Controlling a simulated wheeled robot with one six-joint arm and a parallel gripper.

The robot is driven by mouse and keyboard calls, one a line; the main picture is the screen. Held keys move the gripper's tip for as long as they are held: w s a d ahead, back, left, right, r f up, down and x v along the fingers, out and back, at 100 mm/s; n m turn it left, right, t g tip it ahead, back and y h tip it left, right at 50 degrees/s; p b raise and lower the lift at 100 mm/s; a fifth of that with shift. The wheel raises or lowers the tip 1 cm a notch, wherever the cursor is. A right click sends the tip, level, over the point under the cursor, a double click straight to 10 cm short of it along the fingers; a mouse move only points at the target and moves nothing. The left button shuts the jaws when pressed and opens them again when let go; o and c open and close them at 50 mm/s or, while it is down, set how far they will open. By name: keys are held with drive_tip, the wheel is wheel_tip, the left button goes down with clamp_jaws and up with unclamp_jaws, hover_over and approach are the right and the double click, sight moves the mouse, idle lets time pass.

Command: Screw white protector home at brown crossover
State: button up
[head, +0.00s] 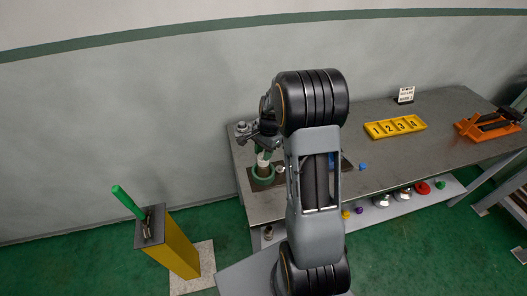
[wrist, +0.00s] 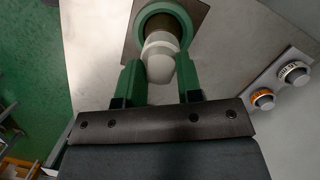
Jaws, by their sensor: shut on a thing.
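The white protector (wrist: 160,57) has a rounded end and stands between the green fingers of my gripper (wrist: 161,78), which is shut on it. Its far end meets the dark brown crossover (wrist: 163,22) in the wrist view; I cannot tell how far it is threaded on. The crossover sits inside a green ring-shaped vise (wrist: 143,22) on a brown plate. In the head view my gripper (head: 264,152) is above the green vise (head: 263,180) at the table's left end, with the white protector (head: 263,162) below the fingers. My arm hides part of the table there.
The grey table (head: 385,150) carries a yellow numbered tray (head: 395,127), an orange vise (head: 490,123) and a small blue item (head: 363,166). Two labelled knobs (wrist: 278,86) are right of the vise. A yellow post (head: 175,245) with a green handle stands at left. Coloured caps lie on the lower shelf.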

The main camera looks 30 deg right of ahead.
drive_tip(key=shift+f, duration=0.15)
drive_tip(key=o, duration=0.9)
drive_tip(key=b+v, duration=0.1)
drive_tip(key=v, duration=1.3)
drive_tip(key=s+a+r+n+t+h, duration=0.1)
drive_tip(key=s+a+n+t, duration=0.1)
drive_tip(key=s+a+n, duration=0.4)
drive_tip(key=s+a+r+n+t+h, duration=0.1)
drive_tip(key=s+a+n+t, duration=0.2)
drive_tip(key=s+a+n, duration=0.3)
drive_tip(key=s+n, duration=0.2)
drive_tip(key=s, duration=0.3)
